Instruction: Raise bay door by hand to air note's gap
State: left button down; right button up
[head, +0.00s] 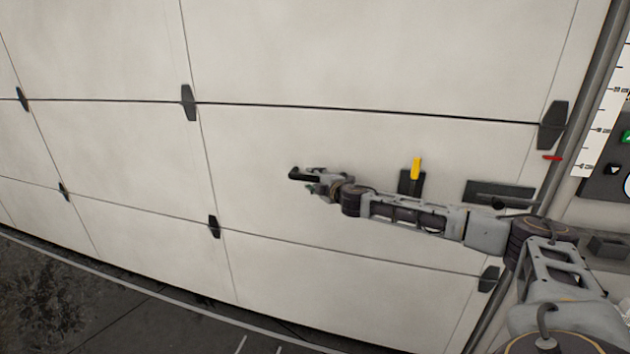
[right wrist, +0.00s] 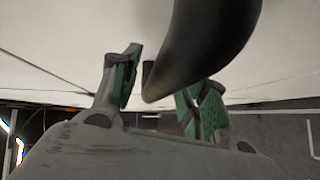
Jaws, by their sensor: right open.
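The bay door (head: 330,60), made of pale panels, fills most of the head view. Its lower edge runs down the lower left, close to the dark floor; I cannot tell whether there is a gap. A red pointer (head: 551,157) is at its right edge, beside a white scale (head: 603,115). My right gripper (head: 312,180) is at a short dark handle (head: 300,174) in front of a lower panel. In the right wrist view its green-padded fingers (right wrist: 166,88) are apart, with a dark curved bar (right wrist: 205,45) close above and between them. The left gripper is out of view.
A yellow lever (head: 416,168) stands on a dark plate, behind my right forearm. A dark bar plate (head: 485,190) is to its right. Black hinges (head: 188,102) stick out along the panel seams. A control box (head: 605,180) is at the right edge. The floor (head: 45,300) at lower left is clear.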

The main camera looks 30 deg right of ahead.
jog(key=shift+c, duration=0.2)
grip_shut()
dwell(0.3)
jog(key=shift+r, duration=0.1)
